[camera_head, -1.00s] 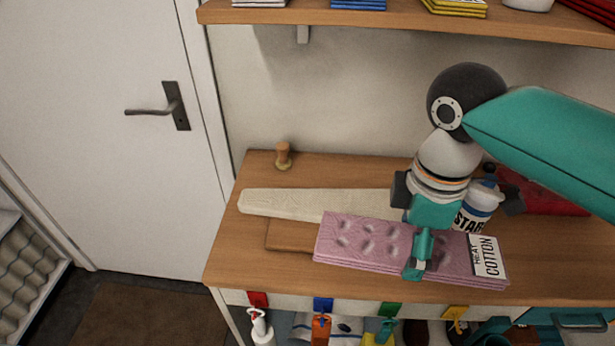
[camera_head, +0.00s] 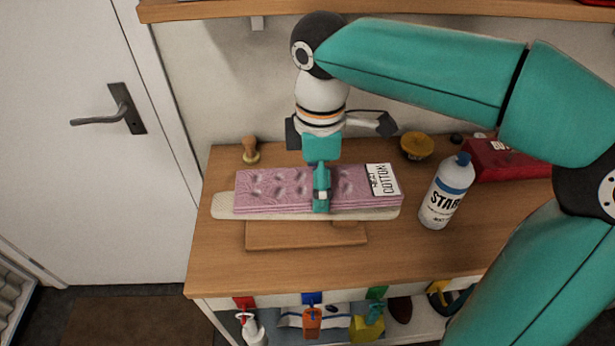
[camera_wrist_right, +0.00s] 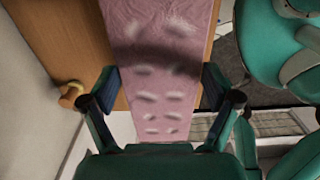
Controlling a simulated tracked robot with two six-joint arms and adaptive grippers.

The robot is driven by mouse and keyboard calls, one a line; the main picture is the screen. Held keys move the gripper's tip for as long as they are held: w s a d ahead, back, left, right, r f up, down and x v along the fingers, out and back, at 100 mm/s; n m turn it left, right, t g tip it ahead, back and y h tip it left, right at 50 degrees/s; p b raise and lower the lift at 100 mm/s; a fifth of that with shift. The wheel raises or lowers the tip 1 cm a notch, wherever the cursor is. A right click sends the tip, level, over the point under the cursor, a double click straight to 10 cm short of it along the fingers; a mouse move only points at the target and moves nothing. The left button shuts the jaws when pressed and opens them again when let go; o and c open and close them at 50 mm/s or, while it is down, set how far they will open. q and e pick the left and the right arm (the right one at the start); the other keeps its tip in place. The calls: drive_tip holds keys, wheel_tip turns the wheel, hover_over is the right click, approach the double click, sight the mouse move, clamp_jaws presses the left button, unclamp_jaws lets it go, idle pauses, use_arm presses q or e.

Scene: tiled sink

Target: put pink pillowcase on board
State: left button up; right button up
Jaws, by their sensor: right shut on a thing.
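In the right wrist view the pillowcase (camera_wrist_right: 155,85) runs between the fingers (camera_wrist_right: 160,95). My left gripper is not in view.
A yellow-topped bowl (camera_head: 416,146) and a small wooden knob-handled item (camera_head: 250,151) stand at the back. A shelf (camera_head: 200,8) is above.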

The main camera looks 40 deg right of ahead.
sight(305, 176)
drive_tip(key=shift+w+a, duration=0.2)
drive_tip(key=shift+w, duration=0.35)
drive_tip(key=shift+w+a, duration=0.15)
drive_tip(key=shift+w, duration=0.4)
drive_tip(key=shift+w+f, duration=0.1)
drive_tip(key=shift+f, duration=1.65)
drive_tip(key=shift+f, duration=0.15)
drive_tip(key=o, duration=1)
wheel_tip(305, 176, up, 12)
drive_tip(key=shift+r+p, duration=0.2)
drive_tip(key=shift+p, duration=0.85)
